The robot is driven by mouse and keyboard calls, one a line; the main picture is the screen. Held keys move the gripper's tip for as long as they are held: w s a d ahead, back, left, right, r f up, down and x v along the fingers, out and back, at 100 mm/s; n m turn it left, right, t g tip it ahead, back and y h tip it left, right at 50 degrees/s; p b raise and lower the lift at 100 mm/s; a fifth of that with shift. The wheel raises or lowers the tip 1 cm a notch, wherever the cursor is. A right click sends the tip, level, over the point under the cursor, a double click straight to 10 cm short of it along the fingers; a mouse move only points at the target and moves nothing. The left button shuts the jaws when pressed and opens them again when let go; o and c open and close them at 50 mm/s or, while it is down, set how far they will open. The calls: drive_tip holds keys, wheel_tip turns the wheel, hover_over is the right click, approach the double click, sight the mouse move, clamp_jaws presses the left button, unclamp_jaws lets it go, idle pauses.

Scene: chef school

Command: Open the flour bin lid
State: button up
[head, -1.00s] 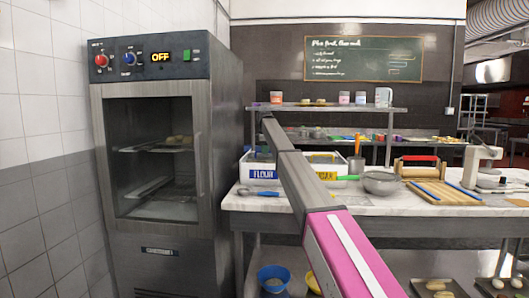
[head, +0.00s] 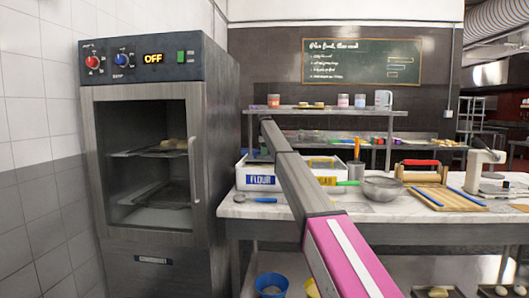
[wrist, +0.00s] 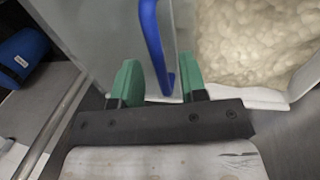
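The white flour bin (head: 262,181) stands on the marble counter in the head view, partly hidden behind my arm. In the wrist view a grey panel, which looks like its lid (wrist: 88,25), carries a blue bar handle (wrist: 155,45). White lumpy contents (wrist: 250,40) show uncovered to the right of the panel, inside a white rim. My gripper (wrist: 158,82) has its green fingers apart, with the handle's near end between them, closer to the right finger. I cannot tell whether they touch. The gripper itself is hidden in the head view.
The sugar bin (head: 326,181) stands right of the flour bin. A metal bowl (head: 382,188) and a wooden board (head: 447,198) lie farther right. A shelf (head: 345,111) runs behind them. A tall oven-like cabinet (head: 150,160) stands left of the counter. A blue-handled tool (head: 262,200) lies in front.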

wheel_tip(320, 180, up, 10)
drive_tip(key=s, duration=0.2)
drive_tip(key=shift+r, duration=0.25)
idle(0.3)
drive_tip(key=shift+s, duration=0.1)
